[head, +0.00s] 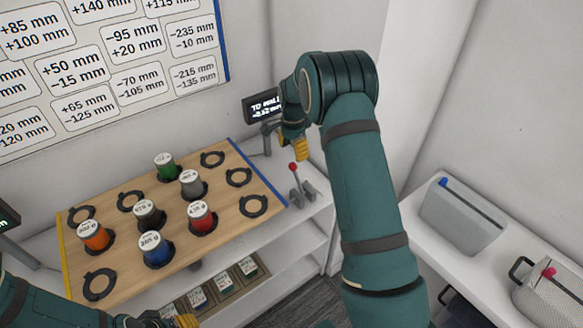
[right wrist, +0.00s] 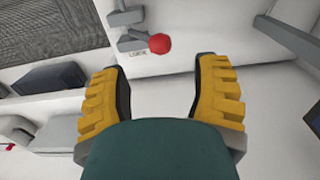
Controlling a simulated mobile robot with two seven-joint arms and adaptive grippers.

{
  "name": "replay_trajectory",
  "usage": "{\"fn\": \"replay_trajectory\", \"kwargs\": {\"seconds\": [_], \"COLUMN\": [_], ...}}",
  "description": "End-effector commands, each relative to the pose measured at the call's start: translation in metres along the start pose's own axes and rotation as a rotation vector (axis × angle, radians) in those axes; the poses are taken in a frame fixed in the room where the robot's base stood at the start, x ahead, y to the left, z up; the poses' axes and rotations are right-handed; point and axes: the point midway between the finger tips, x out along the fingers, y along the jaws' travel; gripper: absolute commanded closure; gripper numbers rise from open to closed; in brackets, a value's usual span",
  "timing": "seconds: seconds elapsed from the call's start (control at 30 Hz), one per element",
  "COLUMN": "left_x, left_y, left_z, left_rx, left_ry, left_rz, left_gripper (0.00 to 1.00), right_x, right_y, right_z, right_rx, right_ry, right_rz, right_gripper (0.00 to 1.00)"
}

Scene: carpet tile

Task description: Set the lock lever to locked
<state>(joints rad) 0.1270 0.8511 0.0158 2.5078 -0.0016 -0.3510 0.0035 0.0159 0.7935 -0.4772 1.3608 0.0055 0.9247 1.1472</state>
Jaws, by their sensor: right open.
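The lock lever (head: 293,170) has a red ball knob on a thin stem, set in a grey bracket (head: 303,194) on the white shelf right of the wooden board. In the right wrist view the red knob (right wrist: 160,43) shows beyond the fingertips, near the gap between them, with a small label (right wrist: 137,53) beside it, too small to read surely. My right gripper (head: 300,148) is open and empty, just above and behind the knob, apart from it.
The wooden board (head: 110,190) holds several coloured, labelled canisters and empty black rings. A small display (head: 263,106) stands close behind my right gripper. Grey bins (head: 460,215) stand on the right shelf. A tray (head: 215,292) sits on the lower shelf.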

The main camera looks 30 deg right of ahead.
Motion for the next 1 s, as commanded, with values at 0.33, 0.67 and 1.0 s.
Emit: {"fn": "replay_trajectory", "kwargs": {"seconds": [0.33,0.67,1.0], "left_x": [0.012,0.014,0.014], "left_y": [-0.005,-0.005,-0.005], "left_z": [-0.002,-0.002,-0.002], "left_rx": [0.000,0.001,0.000], "left_ry": [0.006,0.008,0.008], "left_rz": [-0.001,-0.001,-0.001], "left_gripper": [0.53,0.53,0.53], "right_x": [0.061,0.074,0.074], "right_y": [0.000,0.000,0.000], "right_z": [0.000,0.000,0.000], "right_rx": [0.000,-0.001,-0.001], "right_ry": [-0.001,0.000,0.000], "right_rz": [0.000,-0.001,-0.001], "right_gripper": [0.38,0.38,0.92]}}
